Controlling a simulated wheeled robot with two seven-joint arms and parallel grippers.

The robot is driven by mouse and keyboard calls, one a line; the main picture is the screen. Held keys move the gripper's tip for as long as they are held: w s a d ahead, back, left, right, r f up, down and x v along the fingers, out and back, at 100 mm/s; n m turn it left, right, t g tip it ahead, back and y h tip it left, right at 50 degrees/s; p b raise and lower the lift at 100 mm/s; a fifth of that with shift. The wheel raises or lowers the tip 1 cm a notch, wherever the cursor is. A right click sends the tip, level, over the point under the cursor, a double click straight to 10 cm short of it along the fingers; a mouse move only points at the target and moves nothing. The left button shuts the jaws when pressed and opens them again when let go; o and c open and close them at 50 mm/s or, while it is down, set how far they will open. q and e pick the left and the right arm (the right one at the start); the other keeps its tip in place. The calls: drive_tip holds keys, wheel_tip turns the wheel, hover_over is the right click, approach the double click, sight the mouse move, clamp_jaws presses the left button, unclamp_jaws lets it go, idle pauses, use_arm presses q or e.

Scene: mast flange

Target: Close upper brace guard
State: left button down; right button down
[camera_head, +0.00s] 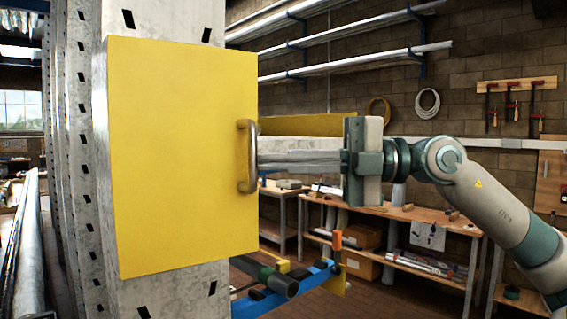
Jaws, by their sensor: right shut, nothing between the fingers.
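The upper brace guard (175,150) is a flat yellow panel on the front of the grey slotted mast (160,22). A metal bar handle (247,157) stands upright near its right edge. The panel lies across the mast face; I cannot tell whether its right edge is flush. My right gripper (262,160) comes in from the right, its fingers shut with their tips at the handle. The fingertips are partly hidden behind the handle, and nothing shows between them. My left gripper is not in view.
A yellow-topped grey beam (310,125) runs behind my right gripper. Below, a blue bar (290,290) with a dark cylinder (268,277) sticks out from the mast. Workbenches (400,225) and wall racks stand farther back. Long metal pipes (28,250) lie at the left.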

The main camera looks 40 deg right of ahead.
drive_tip(key=w+n+g, duration=0.1)
drive_tip(key=w+d+n+g+y+p, duration=0.1)
drive_tip(key=w, duration=0.1)
drive_tip(key=shift+w+d+f+g+y, duration=0.1)
drive_tip(key=shift+w+g+y, duration=0.2)
drive_tip(key=shift+d, duration=0.1)
